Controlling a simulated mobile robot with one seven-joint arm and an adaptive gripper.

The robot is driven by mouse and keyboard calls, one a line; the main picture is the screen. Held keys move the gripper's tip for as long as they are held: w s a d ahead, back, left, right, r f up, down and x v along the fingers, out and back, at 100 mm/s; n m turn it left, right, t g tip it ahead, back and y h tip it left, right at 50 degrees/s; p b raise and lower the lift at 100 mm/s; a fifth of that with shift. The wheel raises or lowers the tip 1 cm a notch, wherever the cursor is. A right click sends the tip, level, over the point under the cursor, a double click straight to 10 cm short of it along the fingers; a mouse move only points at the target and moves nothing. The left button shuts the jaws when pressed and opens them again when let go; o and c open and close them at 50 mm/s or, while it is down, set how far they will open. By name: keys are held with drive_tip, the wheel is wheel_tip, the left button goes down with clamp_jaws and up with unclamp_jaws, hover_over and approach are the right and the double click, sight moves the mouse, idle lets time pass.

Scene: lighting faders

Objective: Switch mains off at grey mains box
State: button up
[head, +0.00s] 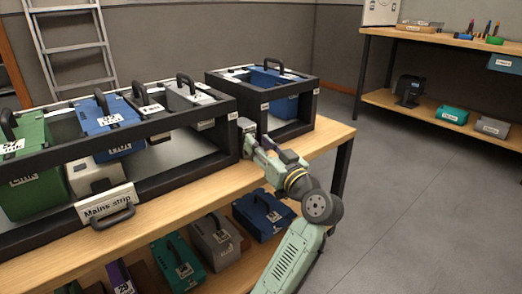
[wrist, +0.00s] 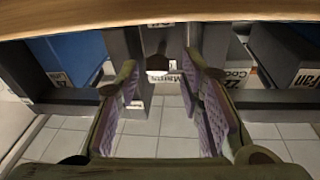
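In the wrist view a grey box (wrist: 174,42) stands straight ahead, with a dark knob or lever (wrist: 155,46) on it and a small white label reading "Mains" (wrist: 162,76). My gripper (wrist: 160,64) is open, its purple-padded fingers on either side of the lever. Nothing is held, and I cannot tell whether the fingers touch the box. In the head view my gripper (head: 247,140) is at the gap between the two black racks, and it and the arm largely hide the mains box. The lever's position cannot be told.
The left black rack (head: 200,178) holds green, blue and grey units with handles, and a "Mains strip" sign (head: 108,203) is on its front. The right black rack (head: 292,128) holds a blue unit. More cases are under the wooden table (head: 170,218). Floor (head: 430,200) is clear on the right.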

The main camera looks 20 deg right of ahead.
wheel_tip(320, 180, up, 8)
drive_tip(key=shift+r, duration=0.25)
drive_tip(key=shift+a, duration=0.1)
